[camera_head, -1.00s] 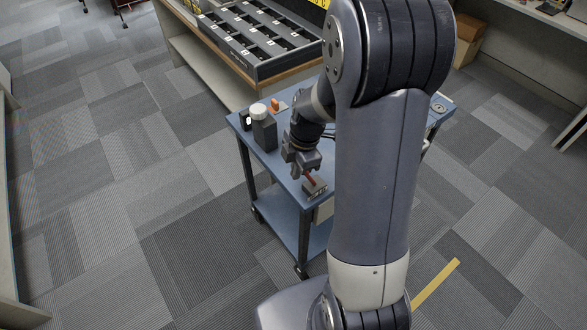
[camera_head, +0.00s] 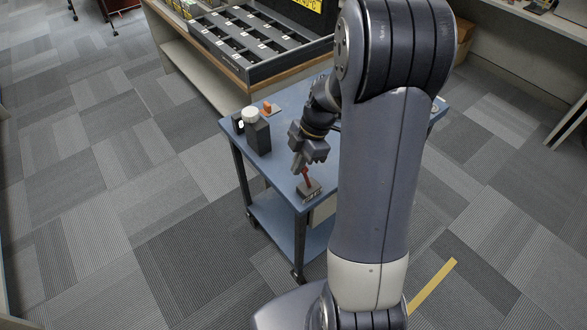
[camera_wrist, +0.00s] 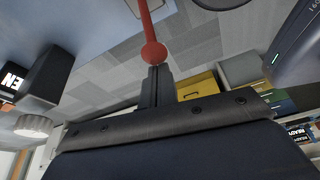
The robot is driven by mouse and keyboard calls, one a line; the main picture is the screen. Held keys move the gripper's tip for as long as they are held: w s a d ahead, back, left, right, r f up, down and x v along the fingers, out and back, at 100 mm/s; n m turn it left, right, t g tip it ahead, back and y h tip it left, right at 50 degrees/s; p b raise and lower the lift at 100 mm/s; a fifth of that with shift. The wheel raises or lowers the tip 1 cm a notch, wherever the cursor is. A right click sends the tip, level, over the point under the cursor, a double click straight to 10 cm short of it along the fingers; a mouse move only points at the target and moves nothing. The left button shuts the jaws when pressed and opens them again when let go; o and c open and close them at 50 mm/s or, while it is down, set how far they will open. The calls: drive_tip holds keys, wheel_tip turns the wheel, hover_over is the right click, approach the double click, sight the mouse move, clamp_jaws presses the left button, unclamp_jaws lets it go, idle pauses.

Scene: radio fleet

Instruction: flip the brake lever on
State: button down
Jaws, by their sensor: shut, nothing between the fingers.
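The brake lever (camera_head: 306,177) is a red stick on a small grey base (camera_head: 309,191) at the near corner of the blue cart top. In the wrist view, the lever (camera_wrist: 144,18) ends in a red ball knob (camera_wrist: 153,52). My gripper (camera_head: 299,165) is shut and empty, pointing down close to the lever's upper end. In the wrist view, the fingertips of my gripper (camera_wrist: 153,72) are right at the knob, touching it or nearly so; I cannot tell which.
The blue cart (camera_head: 222,128) stands on carpet tiles. A dark compartment tray (camera_head: 262,68) is on a bench behind. Open floor lies left.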

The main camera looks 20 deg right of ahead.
drive_tip(key=w+d+g+y+b, duration=0.1)
drive_tip(key=w+d+y+b, duration=0.1)
drive_tip(key=d+b, duration=0.3)
drive_tip(key=shift+w+d+f+y, duration=0.3)
drive_tip(key=shift+d+y, duration=0.3)
drive_tip(key=shift+d, duration=1.1)
drive_tip(key=shift+w+d, duration=0.1)
drive_tip(key=shift+d, duration=0.05)
